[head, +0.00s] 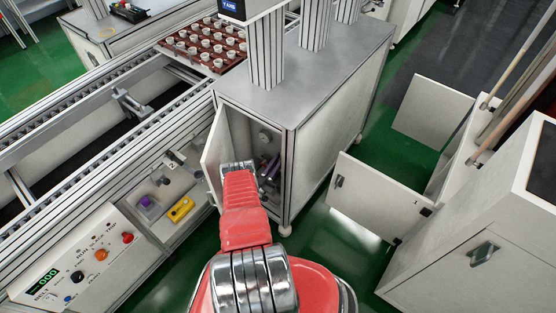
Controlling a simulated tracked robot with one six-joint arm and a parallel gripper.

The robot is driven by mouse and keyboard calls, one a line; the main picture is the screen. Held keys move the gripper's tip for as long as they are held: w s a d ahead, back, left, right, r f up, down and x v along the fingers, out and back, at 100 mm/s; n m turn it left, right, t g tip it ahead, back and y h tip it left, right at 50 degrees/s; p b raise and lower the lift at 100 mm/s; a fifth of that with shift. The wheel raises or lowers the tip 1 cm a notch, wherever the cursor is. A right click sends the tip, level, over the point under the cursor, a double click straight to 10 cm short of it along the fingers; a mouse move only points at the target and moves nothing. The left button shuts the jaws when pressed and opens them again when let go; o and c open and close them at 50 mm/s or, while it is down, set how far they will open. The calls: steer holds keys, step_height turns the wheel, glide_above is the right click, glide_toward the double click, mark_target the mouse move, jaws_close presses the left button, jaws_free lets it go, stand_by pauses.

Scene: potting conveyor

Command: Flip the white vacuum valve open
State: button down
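My red and silver arm reaches forward into an open-fronted cabinet (290,200) under the grey worktop. My gripper (270,168) appears as a small dark and grey shape inside the opening, partly hidden by the arm and in shadow. Its fingers are too small to tell open from shut. A pale round fitting (264,137) shows on the cabinet's inner back wall, above and apart from the gripper. I cannot tell whether it is the white vacuum valve, and no valve handle can be made out clearly.
The cabinet's door (216,150) stands open just left of my arm. A conveyor (90,145) runs along the left, with a control panel (82,262) below. A yellow item (181,209) and a purple item (148,203) lie on a lower shelf. White cabinets (450,225) stand right.

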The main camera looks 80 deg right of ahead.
steer(key=shift+s+a+m+g, duration=0.1)
steer(key=shift+s+m+g, duration=0.3)
steer(key=shift+m, duration=0.2)
steer(key=c, duration=1.8)
jaws_free()
steer(key=shift+w+r, duration=0.1)
steer(key=shift+w, duration=0.05)
steer(key=shift+w, duration=0.1)
steer(key=v, duration=0.7)
steer(key=shift+a, duration=0.2)
steer(key=shift+d, duration=0.1)
